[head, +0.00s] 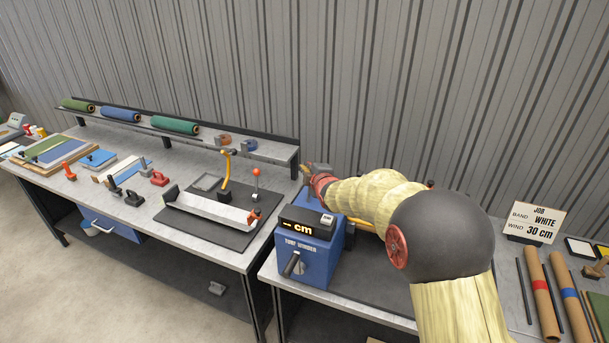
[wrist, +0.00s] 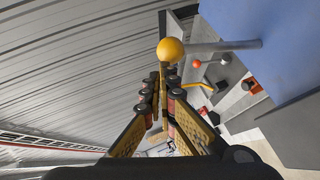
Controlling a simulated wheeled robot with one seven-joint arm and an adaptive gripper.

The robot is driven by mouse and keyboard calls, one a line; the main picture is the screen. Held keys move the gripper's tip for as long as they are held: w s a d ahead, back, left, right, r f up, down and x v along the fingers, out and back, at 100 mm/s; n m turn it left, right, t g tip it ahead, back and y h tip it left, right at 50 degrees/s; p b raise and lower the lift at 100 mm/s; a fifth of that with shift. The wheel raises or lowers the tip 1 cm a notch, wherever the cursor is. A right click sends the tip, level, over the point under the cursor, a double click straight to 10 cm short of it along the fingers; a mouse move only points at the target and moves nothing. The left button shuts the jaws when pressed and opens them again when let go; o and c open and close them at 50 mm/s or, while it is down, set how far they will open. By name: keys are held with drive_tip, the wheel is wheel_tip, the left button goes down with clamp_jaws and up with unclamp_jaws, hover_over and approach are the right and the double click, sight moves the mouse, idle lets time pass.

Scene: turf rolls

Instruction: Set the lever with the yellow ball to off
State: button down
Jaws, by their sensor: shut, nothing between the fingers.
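The yellow ball (wrist: 170,51) shows in the wrist view at the end of a grey lever rod (wrist: 220,46). The rod runs left from a blue surface (wrist: 290,60). My gripper (wrist: 163,78) is shut and empty, with its fingertips just below the ball in the picture; I cannot tell whether they touch it. In the head view my gripper (head: 313,178) is beyond the blue turf winder (head: 305,255), by its upper back. I cannot make out the yellow ball in the head view, where my arm hides part of the winder's right side.
A cutting station with a red-ball lever (head: 255,178) and a curved yellow handle (head: 226,172) stands on the left bench. Turf rolls (head: 175,126) lie on the shelf behind. A job sign (head: 535,220) and brown tubes (head: 545,290) are at the right.

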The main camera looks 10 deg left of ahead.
drive_tip(key=shift+w+d+b, duration=0.15)
drive_tip(key=shift+w+b, duration=0.15)
drive_tip(key=shift+w, duration=0.3)
drive_tip(key=shift+r, duration=0.1)
